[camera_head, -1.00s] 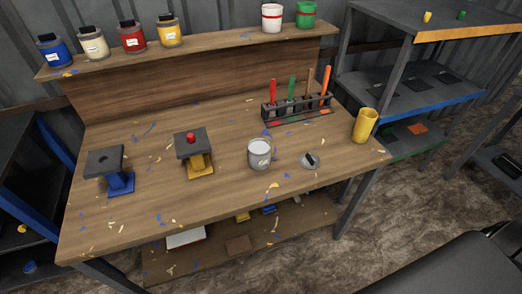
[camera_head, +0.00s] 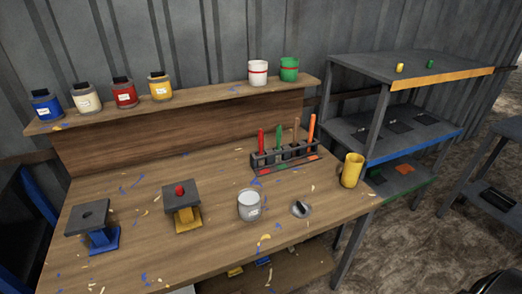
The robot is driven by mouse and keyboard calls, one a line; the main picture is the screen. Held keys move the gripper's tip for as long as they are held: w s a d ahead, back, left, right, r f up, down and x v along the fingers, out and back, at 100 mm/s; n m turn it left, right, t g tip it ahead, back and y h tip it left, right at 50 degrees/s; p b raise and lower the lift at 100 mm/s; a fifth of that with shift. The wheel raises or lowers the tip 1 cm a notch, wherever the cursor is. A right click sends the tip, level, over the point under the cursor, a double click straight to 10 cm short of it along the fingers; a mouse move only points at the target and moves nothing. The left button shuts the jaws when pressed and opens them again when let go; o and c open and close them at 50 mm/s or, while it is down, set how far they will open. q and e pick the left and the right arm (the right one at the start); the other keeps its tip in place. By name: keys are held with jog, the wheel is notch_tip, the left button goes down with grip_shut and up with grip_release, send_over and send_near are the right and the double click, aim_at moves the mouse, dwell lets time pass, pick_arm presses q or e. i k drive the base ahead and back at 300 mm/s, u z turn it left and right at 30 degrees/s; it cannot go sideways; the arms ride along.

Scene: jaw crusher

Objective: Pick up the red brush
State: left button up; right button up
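The red brush (camera_head: 261,140) stands upright at the left end of a dark rack (camera_head: 285,158) toward the back of the wooden workbench (camera_head: 150,200). Its handle points up and its lower end is hidden in the rack. A green brush (camera_head: 278,137), a brown one (camera_head: 295,130) and an orange one (camera_head: 311,128) stand to its right in the same rack. Neither of my grippers shows in the head view.
Two pedestals, one yellow-based (camera_head: 182,205) and one blue-based (camera_head: 94,225), are at left. Paint jars (camera_head: 124,94) line the back shelf. Shelving (camera_head: 400,70) stands right.

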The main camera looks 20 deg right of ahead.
aim_at(260, 133)
jog(key=u, duration=0.45)
jog(key=k, duration=1.1)
jog(key=z, duration=0.6)
jog(key=i, duration=1.4)
jog(key=u, duration=0.25)
